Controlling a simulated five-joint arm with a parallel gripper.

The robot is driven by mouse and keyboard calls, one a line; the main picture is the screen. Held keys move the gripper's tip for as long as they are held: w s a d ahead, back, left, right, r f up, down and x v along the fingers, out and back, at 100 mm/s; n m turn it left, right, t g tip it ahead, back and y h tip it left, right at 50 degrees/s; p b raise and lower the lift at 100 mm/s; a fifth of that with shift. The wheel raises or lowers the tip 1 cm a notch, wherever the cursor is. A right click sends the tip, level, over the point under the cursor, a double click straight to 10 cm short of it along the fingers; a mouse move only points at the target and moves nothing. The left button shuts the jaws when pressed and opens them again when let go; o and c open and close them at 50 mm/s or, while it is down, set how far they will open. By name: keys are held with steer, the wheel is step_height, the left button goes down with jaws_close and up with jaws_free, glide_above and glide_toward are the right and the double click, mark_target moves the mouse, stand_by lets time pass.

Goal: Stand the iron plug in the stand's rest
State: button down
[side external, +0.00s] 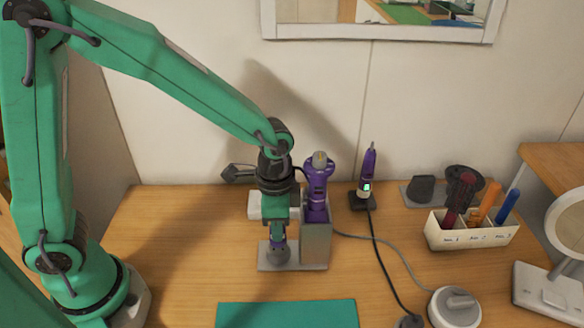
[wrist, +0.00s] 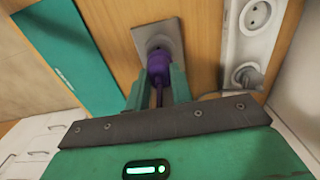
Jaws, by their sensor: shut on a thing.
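My gripper (side external: 279,238) points down over the front left of the grey stand (side external: 316,245) and is shut on the purple iron plug (wrist: 158,62). In the wrist view the plug sits between the two green fingers (wrist: 159,85), over the stand's grey base plate (wrist: 143,37). A grey round part shows at the plug's far end, at the plate. I cannot tell whether the plug is seated in the rest or just above it. The purple iron (side external: 319,178) stands upright in the stand's tall holder, right of my gripper.
A white power strip (wrist: 262,22) with a grey plug in one socket lies behind the stand. A purple device (side external: 367,172) on a black base, a white organizer (side external: 470,236) and a round white-grey thing (side external: 455,308) stand right. A teal mat (side external: 288,314) lies in front.

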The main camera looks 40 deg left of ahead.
steer(key=shift+f, duration=1.35)
steer(key=c, duration=1.1)
jaws_free()
steer(key=shift+c, duration=0.2)
steer(key=shift+r, duration=0.15)
steer(key=shift+r, duration=3.75)
steer(key=shift+a+r, duration=0.35)
steer(key=shift+r, duration=0.1)
steer(key=s+a+r+n+t, duration=0.5)
steer(key=s+a+r+n, duration=0.4)
steer(key=a, duration=0.5)
steer(key=shift+s+r+t, duration=0.3)
steer(key=shift+s+r, duration=0.5)
steer(key=shift+s, duration=0.1)
